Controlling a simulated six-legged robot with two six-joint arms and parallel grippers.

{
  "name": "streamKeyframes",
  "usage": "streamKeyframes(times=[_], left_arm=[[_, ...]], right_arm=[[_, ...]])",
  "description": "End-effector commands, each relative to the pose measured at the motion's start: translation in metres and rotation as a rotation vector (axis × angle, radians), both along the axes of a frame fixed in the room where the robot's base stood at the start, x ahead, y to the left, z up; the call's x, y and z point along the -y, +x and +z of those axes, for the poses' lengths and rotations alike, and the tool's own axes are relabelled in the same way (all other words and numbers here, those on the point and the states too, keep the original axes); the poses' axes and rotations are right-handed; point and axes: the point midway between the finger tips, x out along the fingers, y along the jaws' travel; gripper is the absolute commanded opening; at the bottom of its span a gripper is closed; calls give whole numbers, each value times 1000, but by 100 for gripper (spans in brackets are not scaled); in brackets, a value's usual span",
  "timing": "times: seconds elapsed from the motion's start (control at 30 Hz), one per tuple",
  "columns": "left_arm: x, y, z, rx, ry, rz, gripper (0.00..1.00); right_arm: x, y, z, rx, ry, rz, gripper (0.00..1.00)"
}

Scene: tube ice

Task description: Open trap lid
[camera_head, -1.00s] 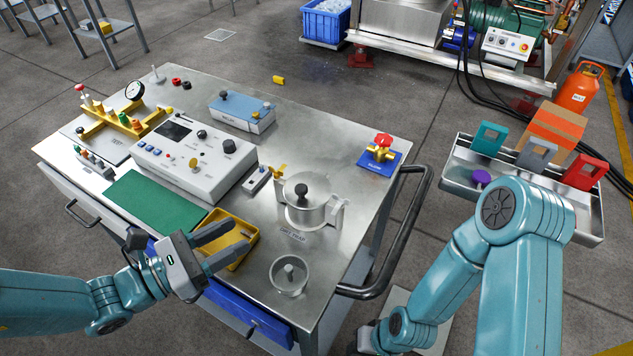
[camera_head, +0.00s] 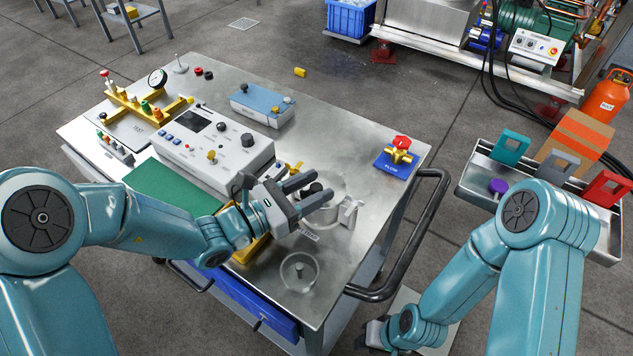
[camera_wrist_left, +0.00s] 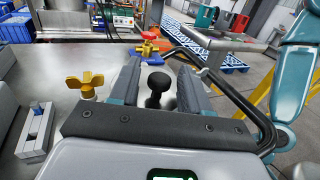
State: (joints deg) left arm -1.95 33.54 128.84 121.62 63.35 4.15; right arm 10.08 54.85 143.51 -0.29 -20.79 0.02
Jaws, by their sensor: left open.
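The oil trap is a grey metal pot (camera_head: 331,217) on the steel cart, partly hidden by my left gripper. Its lid has a black knob (camera_head: 316,189) on top. My left gripper (camera_head: 317,190) is open at the lid, with its fingers at either side of the knob. In the left wrist view the knob (camera_wrist_left: 157,85) stands between the two open fingers (camera_wrist_left: 157,88); I cannot tell whether they touch it. A clamp bracket (camera_head: 350,212) shows on the pot's right side. My right arm reaches down at the right; its gripper (camera_head: 372,338) is low beside the cart, its fingers unclear.
A round metal holder (camera_head: 299,271) with a centre post stands on the cart's front. A white instrument box (camera_head: 212,150) is left of the pot, and a red-handled valve (camera_head: 399,152) is behind it. A yellow wing valve (camera_wrist_left: 86,84) stands beside the left gripper.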

Motion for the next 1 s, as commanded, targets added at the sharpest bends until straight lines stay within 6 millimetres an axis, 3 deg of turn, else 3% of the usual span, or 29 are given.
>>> streamKeyframes(times=[0.37,0.4,0.53,0.77,1.0], left_arm=[[9,6,0,0,0,0,47],[9,6,0,0,0,0,43],[9,6,0,1,1,0,1],[9,6,2,-3,3,0,0],[12,9,14,-61,43,-3,0]], right_arm=[[0,0,1,0,0,0,30],[0,0,1,0,0,0,30],[0,0,1,0,0,0,30],[0,0,4,0,0,0,30],[0,0,28,0,0,0,30]])
